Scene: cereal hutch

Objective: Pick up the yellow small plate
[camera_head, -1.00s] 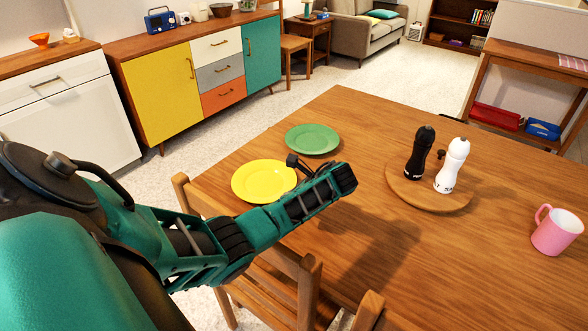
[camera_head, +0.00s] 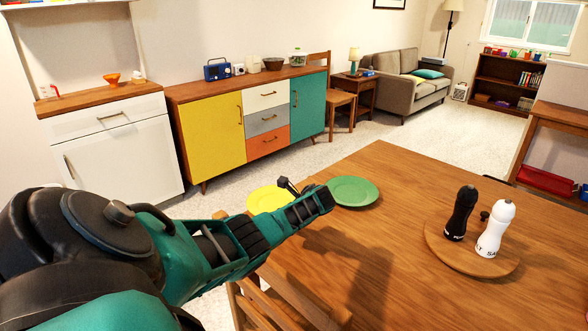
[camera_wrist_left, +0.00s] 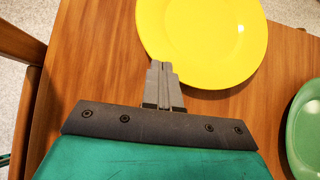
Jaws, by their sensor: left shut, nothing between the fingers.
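The yellow small plate (camera_head: 266,199) lies on the wooden table near its left edge, partly hidden behind my left arm in the head view. In the left wrist view the plate (camera_wrist_left: 205,38) fills the top middle. My left gripper (camera_wrist_left: 161,66) is shut and empty, with its fingertips over the plate's near rim; I cannot tell whether they touch it. My right gripper is in neither view.
A green plate (camera_head: 353,191) lies just right of the yellow plate. A round wooden board (camera_head: 470,258) holds black (camera_head: 461,213) and white (camera_head: 495,229) shakers. A wooden chair (camera_head: 290,300) stands at the table's near edge under my arm. The table's middle is clear.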

